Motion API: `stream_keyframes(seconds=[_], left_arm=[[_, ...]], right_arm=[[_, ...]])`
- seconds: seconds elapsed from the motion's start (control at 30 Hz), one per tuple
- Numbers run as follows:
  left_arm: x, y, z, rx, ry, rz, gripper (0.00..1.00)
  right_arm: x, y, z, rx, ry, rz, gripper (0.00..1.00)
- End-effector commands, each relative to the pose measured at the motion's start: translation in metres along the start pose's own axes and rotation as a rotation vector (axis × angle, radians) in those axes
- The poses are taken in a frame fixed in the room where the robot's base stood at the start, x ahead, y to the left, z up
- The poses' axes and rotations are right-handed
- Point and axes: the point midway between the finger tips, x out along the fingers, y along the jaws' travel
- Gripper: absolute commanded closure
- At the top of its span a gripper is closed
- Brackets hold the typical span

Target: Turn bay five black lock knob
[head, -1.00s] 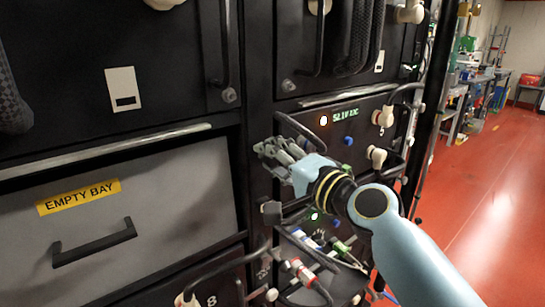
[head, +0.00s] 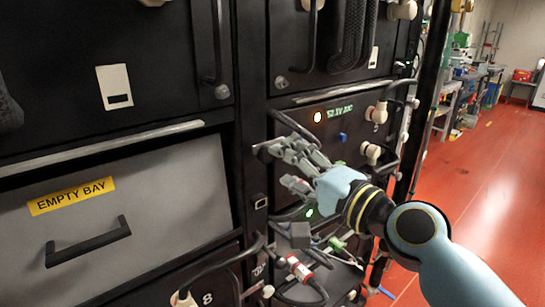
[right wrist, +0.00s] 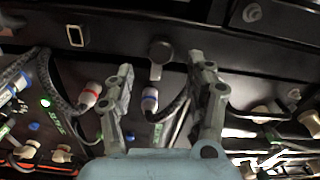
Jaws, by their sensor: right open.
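A round black knob (right wrist: 160,50) shows in the right wrist view on the dark cabinet front. It lies beyond and between the two fingertips of my right gripper (right wrist: 162,75), which is open and empty. In the head view my right gripper (head: 285,168) is in front of the rack, below the upper bay's lit display (head: 340,110). A dark part, which looks like the same knob (head: 262,152), shows just left of the upper fingers there. I cannot tell whether a finger touches it, nor read its bay number clearly. My left gripper is out of view.
A black cable handle (head: 292,126) and white connectors (head: 376,113) stick out of the bay. A drawer marked empty bay (head: 90,220) is at left. Red floor (head: 470,190) is clear at right.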

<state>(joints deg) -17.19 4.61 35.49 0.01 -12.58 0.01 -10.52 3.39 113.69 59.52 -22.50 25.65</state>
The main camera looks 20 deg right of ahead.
Motion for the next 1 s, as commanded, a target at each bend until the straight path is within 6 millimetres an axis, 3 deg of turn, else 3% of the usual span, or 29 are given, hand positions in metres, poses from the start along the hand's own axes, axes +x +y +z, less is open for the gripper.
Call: stream_keyframes(seconds=[0.13, 0.33, 0.9, 1.0], left_arm=[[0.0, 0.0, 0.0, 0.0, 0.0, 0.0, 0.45], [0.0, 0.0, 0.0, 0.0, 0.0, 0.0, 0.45], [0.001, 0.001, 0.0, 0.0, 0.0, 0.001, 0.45], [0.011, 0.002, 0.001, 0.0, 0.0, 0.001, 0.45]], right_arm=[[-0.032, 0.001, 0.0, -0.001, -0.002, 0.003, 0.45], [-0.054, 0.0, 0.0, -0.002, -0.001, 0.001, 0.45], [-0.058, 0.001, 0.0, 0.0, 0.0, -0.001, 0.45], [-0.057, 0.01, 0.002, 0.001, 0.001, -0.003, 0.45]])
